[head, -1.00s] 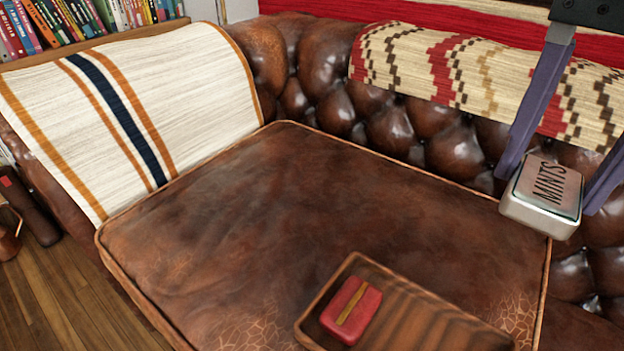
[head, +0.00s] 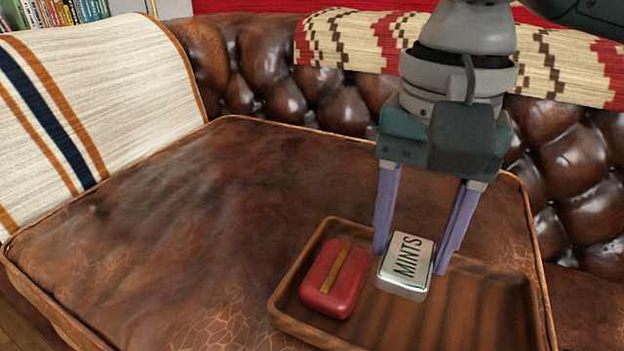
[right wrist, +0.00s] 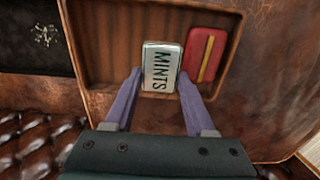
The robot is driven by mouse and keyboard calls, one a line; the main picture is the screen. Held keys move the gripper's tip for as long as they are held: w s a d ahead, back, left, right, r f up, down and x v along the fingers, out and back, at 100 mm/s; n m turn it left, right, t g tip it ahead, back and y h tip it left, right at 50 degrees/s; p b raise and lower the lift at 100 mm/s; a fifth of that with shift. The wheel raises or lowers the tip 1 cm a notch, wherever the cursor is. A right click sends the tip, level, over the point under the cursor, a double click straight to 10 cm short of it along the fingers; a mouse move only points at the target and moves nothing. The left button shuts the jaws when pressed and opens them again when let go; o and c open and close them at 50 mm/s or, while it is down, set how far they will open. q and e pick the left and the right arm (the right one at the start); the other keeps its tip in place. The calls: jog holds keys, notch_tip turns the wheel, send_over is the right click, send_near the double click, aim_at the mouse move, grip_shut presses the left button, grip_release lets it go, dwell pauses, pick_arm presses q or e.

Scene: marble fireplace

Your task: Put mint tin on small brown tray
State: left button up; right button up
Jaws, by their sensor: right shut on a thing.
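The mint tin (head: 407,265) is a small pale metal box with a green edge and "MINTS" on its lid. My right gripper (head: 410,260) points down and is shut on it. The tin is over the small brown wooden tray (head: 300,256), right of the red box; whether it touches the tray floor I cannot tell. The right wrist view also shows the tin (right wrist: 161,68) between the purple fingers, with the tray (right wrist: 102,50) behind it. My left gripper is not in view.
A red box with a yellow band (head: 335,279) lies at the tray's left end, close beside the tin. The tray's right part is bare. The tray rests on a brown leather seat (head: 180,220) with a tufted backrest (head: 335,95) behind.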

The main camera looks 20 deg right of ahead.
aim_at(403, 272)
notch_tip(403, 272, down, 5)
jog(key=b, duration=0.2)
jog(key=shift+r+b, duration=0.2)
jog(key=shift+b, duration=0.1)
jog(key=shift+r, duration=0.1)
jog(key=o, duration=1.1)
jog(key=shift+c, duration=0.2)
